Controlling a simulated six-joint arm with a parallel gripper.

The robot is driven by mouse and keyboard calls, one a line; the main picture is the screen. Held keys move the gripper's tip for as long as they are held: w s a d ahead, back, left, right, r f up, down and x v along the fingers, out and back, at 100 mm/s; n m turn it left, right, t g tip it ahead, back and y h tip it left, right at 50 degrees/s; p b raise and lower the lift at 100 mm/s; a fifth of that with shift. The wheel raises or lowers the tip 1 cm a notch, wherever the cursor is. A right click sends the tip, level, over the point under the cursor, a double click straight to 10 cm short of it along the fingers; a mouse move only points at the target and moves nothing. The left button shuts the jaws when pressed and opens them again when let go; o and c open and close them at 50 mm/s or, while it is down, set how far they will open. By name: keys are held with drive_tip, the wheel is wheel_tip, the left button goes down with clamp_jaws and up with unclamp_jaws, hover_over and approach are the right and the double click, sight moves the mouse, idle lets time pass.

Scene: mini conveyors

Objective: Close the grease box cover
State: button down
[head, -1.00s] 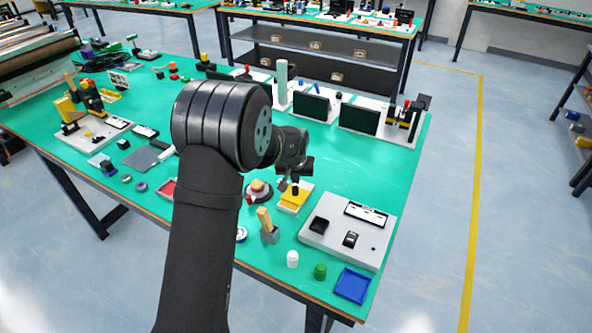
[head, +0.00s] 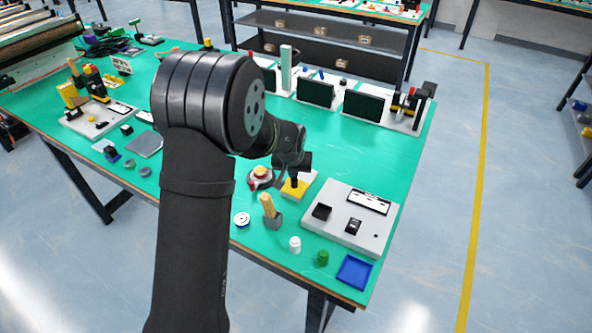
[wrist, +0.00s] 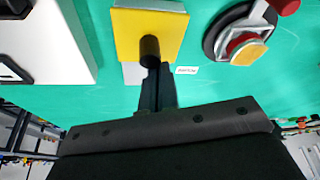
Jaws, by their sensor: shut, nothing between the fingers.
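The grease box is a small pale box with a yellow cover (head: 292,192) on the green bench, right of the arm in the head view. In the wrist view the yellow cover (wrist: 128,38) shows at the top centre, with a black knob (wrist: 150,47) on it. Pale parts show past its far edge and near left corner. My gripper (wrist: 160,72) is shut and empty, its tips close to the near side of the knob. I cannot tell whether they touch. In the head view my gripper (head: 294,180) partly hides the cover and knob.
A round device with a red part (head: 262,176) stands left of the box. A grey panel (head: 335,228) lies to the right. A wooden-handled brush (head: 270,208), a white bottle (head: 295,244), a green one (head: 322,258) and a blue tray (head: 354,271) are nearer.

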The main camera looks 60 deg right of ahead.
drive_tip(key=shift+s+a+f, duration=0.1)
drive_tip(key=shift+a+f, duration=0.25)
drive_tip(key=shift+a, duration=0.05)
drive_tip(key=shift+d, duration=0.1)
drive_tip(key=d, duration=0.1)
drive_tip(key=w+d, duration=0.1)
drive_tip(key=d, duration=0.1)
drive_tip(key=w+d, duration=0.1)
drive_tip(key=shift+d+r, duration=0.2)
drive_tip(key=v, duration=1)
drive_tip(key=shift+s+r, duration=0.15)
drive_tip(key=x, duration=1)
drive_tip(key=shift+a, duration=0.1)
drive_tip(key=shift+s+a, duration=0.25)
drive_tip(key=shift+a, duration=0.35)
drive_tip(key=shift+s+a, duration=0.2)
drive_tip(key=shift+a, duration=0.35)
drive_tip(key=shift+s+a, duration=0.25)
drive_tip(key=shift+a, duration=0.4)
